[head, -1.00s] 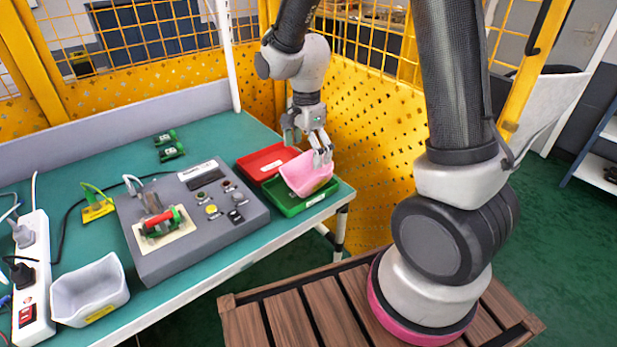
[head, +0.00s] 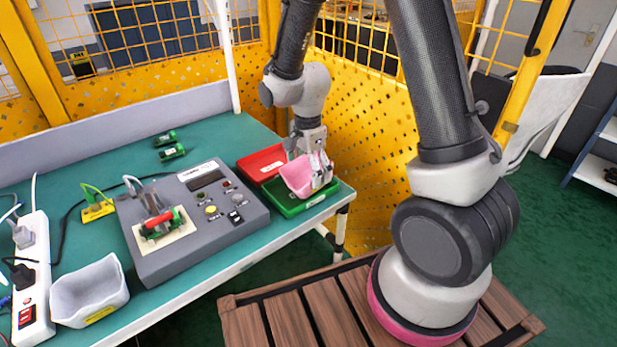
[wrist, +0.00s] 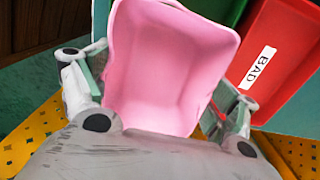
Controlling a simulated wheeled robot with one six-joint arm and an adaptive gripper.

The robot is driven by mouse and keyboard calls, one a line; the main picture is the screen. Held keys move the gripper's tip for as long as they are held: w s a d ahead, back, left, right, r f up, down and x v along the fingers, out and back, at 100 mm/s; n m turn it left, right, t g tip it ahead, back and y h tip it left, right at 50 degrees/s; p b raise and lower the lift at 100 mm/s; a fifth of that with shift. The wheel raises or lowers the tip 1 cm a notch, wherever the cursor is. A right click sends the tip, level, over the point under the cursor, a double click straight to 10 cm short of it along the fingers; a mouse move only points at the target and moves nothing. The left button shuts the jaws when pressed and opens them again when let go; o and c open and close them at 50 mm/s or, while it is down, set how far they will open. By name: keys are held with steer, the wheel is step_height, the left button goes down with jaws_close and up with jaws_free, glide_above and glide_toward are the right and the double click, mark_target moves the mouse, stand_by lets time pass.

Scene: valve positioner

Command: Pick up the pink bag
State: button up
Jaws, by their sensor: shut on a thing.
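The pink bag looks like an open pink bin (head: 298,176) in the head view, at the right end of the green table. My gripper (head: 318,172) is shut on it from above. In the wrist view the pink bin (wrist: 165,65) fills the middle, its empty inside facing the camera, with a finger of my gripper (wrist: 158,95) on either side. It is over or in the green tray (head: 292,205); whether it touches the tray's floor I cannot tell.
A red tray (head: 262,163) labelled BAD in the wrist view (wrist: 285,60) lies beside the green one. A grey control box (head: 192,222) stands to the left on the table (head: 110,180). A white bin (head: 88,291) and a power strip (head: 32,280) are at the far left. Yellow mesh fencing (head: 375,160) stands close behind.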

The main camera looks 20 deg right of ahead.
step_height(320, 180, up, 9)
steer(key=g+y, duration=0.1)
steer(key=y, duration=0.2)
glide_toward(308, 183)
steer(key=shift+s+a+f, duration=0.25)
steer(key=shift+a+f, duration=0.5)
steer(key=shift+f, duration=0.1)
steer(key=shift+s+a+f, duration=0.25)
steer(key=shift+a+f, duration=0.55)
steer(key=shift+f, duration=0.1)
steer(key=shift+s+a+f, duration=0.3)
steer(key=shift+a+f, duration=0.45)
steer(key=shift+f, duration=0.1)
steer(key=shift+f, duration=0.5)
steer(key=o, duration=0.6)
